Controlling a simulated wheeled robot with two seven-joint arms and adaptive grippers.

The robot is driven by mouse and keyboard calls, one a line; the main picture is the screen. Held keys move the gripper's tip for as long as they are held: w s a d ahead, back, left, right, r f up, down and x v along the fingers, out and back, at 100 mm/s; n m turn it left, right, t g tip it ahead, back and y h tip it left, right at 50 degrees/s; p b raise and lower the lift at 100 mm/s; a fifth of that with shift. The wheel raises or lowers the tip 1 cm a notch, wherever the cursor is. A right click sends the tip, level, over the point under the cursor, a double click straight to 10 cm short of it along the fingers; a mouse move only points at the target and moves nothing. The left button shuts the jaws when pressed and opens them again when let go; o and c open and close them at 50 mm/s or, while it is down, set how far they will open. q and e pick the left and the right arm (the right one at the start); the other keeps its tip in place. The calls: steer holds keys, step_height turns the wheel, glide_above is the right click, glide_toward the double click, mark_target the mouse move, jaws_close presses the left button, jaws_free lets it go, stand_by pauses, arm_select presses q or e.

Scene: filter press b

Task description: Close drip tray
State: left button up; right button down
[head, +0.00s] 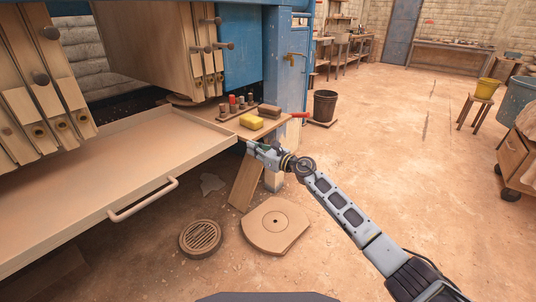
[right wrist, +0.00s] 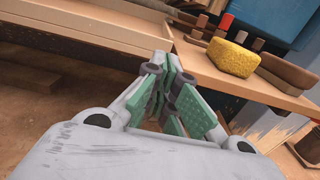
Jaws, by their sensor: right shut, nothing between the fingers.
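The drip tray (head: 110,168) is a wide, shallow tan tray sticking out from under the filter press at the left of the head view. A bar handle (head: 143,200) is on its front edge. The tray's rim (right wrist: 110,28) also shows at the upper left of the right wrist view. My right gripper (head: 250,146) is at the tray's right corner, just below the small shelf. In the right wrist view the gripper (right wrist: 168,95) is shut and empty, its green pads together. I cannot tell whether it touches the tray. My left gripper is not in view.
A shelf (head: 277,127) beside the tray holds a yellow sponge (head: 251,122), brushes and several small bottles. A blue post (head: 281,90) stands behind it. A round floor drain (head: 201,238) and a flat plate (head: 275,225) lie on the floor.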

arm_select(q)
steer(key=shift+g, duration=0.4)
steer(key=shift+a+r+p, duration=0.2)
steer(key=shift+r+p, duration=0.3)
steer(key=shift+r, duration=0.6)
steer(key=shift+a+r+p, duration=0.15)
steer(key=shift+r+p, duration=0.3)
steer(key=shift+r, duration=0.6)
arm_select(e)
steer(key=v, duration=0.6)
steer(key=shift+s+d, duration=0.25)
steer(key=shift+d, duration=0.1)
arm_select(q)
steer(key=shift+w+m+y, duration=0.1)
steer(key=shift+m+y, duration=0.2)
